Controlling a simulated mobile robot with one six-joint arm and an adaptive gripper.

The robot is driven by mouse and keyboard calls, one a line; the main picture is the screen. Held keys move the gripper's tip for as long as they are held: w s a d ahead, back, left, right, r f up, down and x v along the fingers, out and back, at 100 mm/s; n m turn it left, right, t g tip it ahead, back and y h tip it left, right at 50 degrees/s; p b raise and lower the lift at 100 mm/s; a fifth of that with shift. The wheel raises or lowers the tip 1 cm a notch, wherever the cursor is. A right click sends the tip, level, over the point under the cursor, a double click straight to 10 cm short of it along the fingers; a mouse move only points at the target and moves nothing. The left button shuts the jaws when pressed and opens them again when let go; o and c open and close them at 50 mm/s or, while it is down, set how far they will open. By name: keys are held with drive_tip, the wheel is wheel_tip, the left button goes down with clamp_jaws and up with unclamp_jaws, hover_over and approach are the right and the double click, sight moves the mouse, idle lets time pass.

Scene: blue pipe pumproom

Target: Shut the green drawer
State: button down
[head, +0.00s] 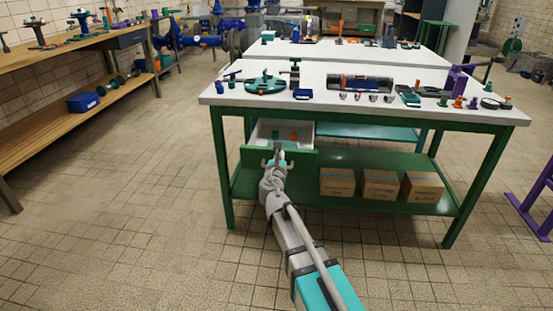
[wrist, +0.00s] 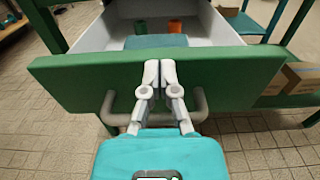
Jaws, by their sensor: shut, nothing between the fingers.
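The green drawer (head: 300,158) hangs under the white-topped table with green legs, and it is pulled out. In the wrist view its green front panel (wrist: 90,80) spans most of the picture, with a grey bar handle (wrist: 200,105) on it. Its pale inside shows a green item (wrist: 141,27) and an orange item (wrist: 175,26) near the back. My gripper (wrist: 160,68) is shut and empty, its fingertips at the middle of the drawer front by the top edge. Whether they touch the panel I cannot tell. My gripper (head: 278,147) partly hides the front in the head view.
Several cardboard boxes (head: 381,185) stand on the green lower shelf right of the drawer. The white tabletop (head: 330,105) holds various tools and parts. A wooden bench (head: 60,120) runs along the left. The tiled floor between them is clear.

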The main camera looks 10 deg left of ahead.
drive_tip(key=w, duration=1.9)
drive_tip(key=shift+w+d, duration=0.2)
drive_tip(key=shift+d, duration=0.15)
drive_tip(key=shift+s, duration=0.2)
drive_tip(key=shift+s, duration=0.55)
drive_tip(key=s, duration=1.2)
drive_tip(key=shift+s+a, duration=0.2)
drive_tip(key=shift+s, duration=0.1)
